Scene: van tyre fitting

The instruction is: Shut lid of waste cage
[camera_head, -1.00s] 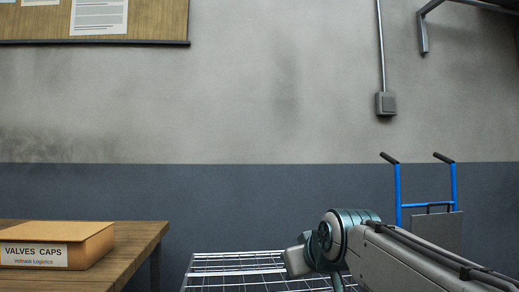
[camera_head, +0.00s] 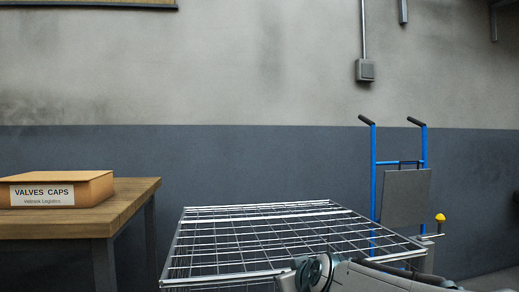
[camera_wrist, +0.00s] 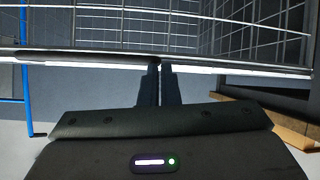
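The waste cage's wire-mesh lid (camera_head: 265,238) lies roughly level across the top of the cage in the head view. I cannot tell whether its front edge rests fully on the rim. In the wrist view a metal edge bar (camera_wrist: 230,66) of the cage crosses the picture, with mesh beyond it. My gripper (camera_wrist: 159,68) is at this bar, its two dark fingers close together with nothing visible between them. I cannot tell whether the tips touch the bar. In the head view my arm covers the cage's front right corner, and my fingers are hidden.
A wooden table (camera_head: 140,196) with a valve caps box (camera_head: 60,189) stands left of the cage. A blue hand truck (camera_head: 374,185) stands behind it on the right, near a yellow-topped post (camera_head: 440,218). A wall runs behind.

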